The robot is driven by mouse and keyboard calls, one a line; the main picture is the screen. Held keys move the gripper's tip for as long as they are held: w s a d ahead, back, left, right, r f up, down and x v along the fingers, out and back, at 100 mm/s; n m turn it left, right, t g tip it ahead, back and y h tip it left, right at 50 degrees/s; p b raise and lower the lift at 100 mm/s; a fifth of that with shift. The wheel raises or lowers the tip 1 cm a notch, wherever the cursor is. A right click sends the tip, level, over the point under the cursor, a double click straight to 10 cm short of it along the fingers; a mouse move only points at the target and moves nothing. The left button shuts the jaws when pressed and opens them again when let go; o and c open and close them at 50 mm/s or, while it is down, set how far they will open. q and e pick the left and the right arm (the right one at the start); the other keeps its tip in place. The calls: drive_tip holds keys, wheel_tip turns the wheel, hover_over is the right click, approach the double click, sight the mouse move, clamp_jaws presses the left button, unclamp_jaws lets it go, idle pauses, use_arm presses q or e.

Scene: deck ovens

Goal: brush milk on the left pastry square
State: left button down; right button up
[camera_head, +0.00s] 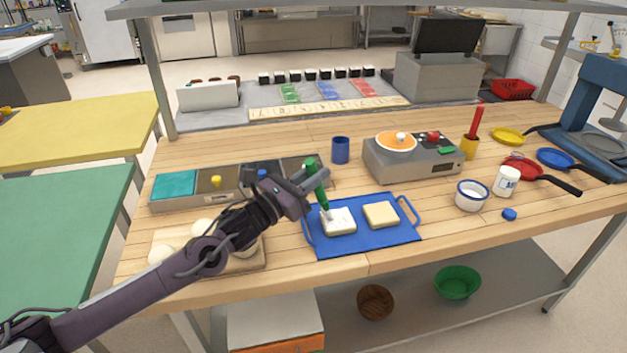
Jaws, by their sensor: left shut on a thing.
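The left pastry square (338,228) lies on a blue tray (362,244) with two side handles. Its top looks whiter than that of the right pastry square (380,214), which is pale yellow. My left gripper (312,183) is shut on a green-handled brush (320,195) above the tray's left part. The brush slants down, and its tip is at the left square's upper left corner; I cannot tell whether it touches. A white bowl with a blue rim (472,196) stands right of the tray; its contents look white. My right gripper is not in view.
A wooden board (245,264) with pale dough balls lies under my left arm.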

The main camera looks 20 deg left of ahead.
use_arm(q)
drive_tip(key=shift+d, duration=0.1)
drive_tip(key=shift+w+d+b, duration=0.55)
drive_tip(key=shift+d, duration=0.15)
drive_tip(key=shift+w+d+b, duration=0.35)
drive_tip(key=shift+w+d, duration=0.05)
drive_tip(key=shift+d, duration=0.3)
drive_tip(key=shift+w+d+b, duration=0.3)
drive_tip(key=shift+w+d, duration=0.1)
drive_tip(key=shift+d, duration=0.3)
drive_tip(key=shift+a+f, duration=0.1)
drive_tip(key=shift+w+a+b, duration=0.3)
